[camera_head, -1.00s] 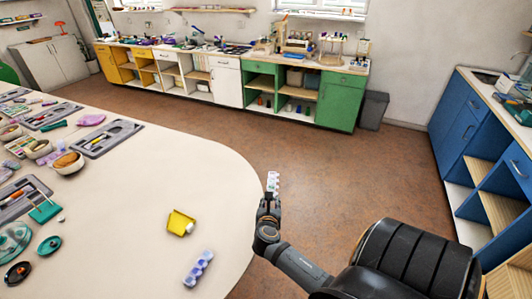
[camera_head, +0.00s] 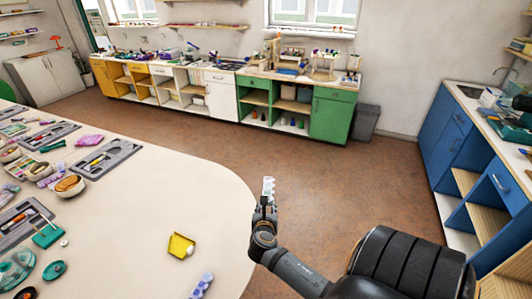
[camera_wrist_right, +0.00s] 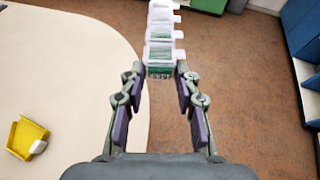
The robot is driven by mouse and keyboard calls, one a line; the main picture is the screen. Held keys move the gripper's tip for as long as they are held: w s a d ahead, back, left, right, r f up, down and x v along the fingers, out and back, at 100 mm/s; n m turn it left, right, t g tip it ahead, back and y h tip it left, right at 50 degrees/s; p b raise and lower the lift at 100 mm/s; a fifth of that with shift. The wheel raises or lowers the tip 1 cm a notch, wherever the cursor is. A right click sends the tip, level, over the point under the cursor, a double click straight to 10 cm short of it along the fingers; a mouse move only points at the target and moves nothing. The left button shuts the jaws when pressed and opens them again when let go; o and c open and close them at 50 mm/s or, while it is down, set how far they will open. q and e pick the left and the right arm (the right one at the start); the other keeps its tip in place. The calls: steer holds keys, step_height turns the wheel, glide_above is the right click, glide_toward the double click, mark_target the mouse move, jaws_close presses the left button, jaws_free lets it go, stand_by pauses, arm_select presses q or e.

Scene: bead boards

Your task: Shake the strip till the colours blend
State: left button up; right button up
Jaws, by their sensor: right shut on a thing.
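My right gripper (camera_head: 265,208) is shut on a small strip (camera_head: 268,188) of joined boxes, held up off the round end of the table, over the floor. In the right wrist view the strip (camera_wrist_right: 160,50) stands out beyond the fingers (camera_wrist_right: 160,82), gripped at its near box. Its boxes look clear and whitish with green contents; the far end is cut off by the frame top. Whether the green is even throughout is too small to tell. A second, lilac-blue strip (camera_head: 203,286) lies on the table, near the bottom edge. My left gripper is not in view.
The pale table (camera_head: 150,220) has a yellow scoop-like tray (camera_head: 180,244) with a white piece at it. Grey trays (camera_head: 105,160), bowls and teal pieces crowd its left side. Blue shelves (camera_head: 470,165) stand at the right. Brown floor lies open around the gripper.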

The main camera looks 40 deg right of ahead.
step_height(320, 180, down, 3)
steer(key=shift+w+f, duration=0.1)
stand_by(1.1)
